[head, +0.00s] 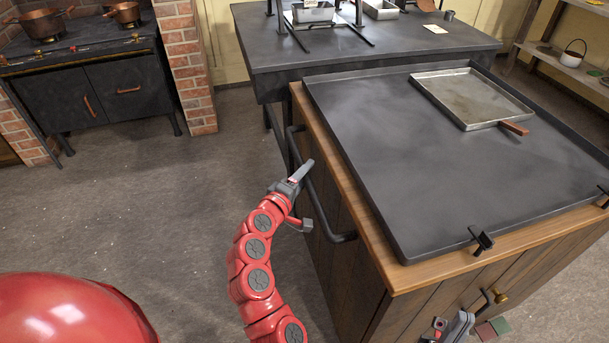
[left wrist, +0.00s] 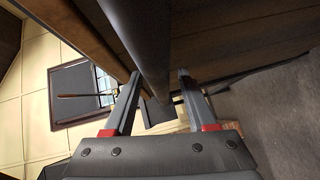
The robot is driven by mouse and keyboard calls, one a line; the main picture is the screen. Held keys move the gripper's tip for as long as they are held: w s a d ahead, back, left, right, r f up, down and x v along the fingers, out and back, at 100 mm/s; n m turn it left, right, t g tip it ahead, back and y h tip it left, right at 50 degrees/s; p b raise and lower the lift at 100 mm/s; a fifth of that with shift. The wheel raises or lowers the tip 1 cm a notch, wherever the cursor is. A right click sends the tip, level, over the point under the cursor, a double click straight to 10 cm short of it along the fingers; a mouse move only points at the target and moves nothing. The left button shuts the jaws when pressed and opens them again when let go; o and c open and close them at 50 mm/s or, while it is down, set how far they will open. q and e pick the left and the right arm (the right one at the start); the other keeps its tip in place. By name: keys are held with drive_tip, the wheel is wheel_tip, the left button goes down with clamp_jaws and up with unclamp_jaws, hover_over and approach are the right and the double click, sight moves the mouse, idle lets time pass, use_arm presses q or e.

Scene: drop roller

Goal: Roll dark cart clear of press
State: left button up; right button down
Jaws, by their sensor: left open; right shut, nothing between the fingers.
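The cart has a plank wooden body (head: 330,245) and a wide dark metal top tray (head: 390,170). A dark bar handle (head: 320,215) runs along its left side. My left gripper (head: 306,195) is at this handle, jaws open. In the left wrist view the dark bar (left wrist: 143,45) passes between the two fingers (left wrist: 158,78), with gaps showing beside it. My right gripper (head: 457,325) is shut and empty at the bottom edge, in front of the cart's near side, partly cut off. The press (head: 315,15) stands on the dark table behind the cart, its top cut off.
The dark table (head: 360,50) stands right behind the cart; whether they touch is unclear. A shallow metal pan (head: 470,95) with a wooden handle lies on the cart top. A stove (head: 90,75) stands far left. Grey floor (head: 150,190) is clear left of the cart.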

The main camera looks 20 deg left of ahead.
use_arm(q)
clamp_jaws()
idle(1.3)
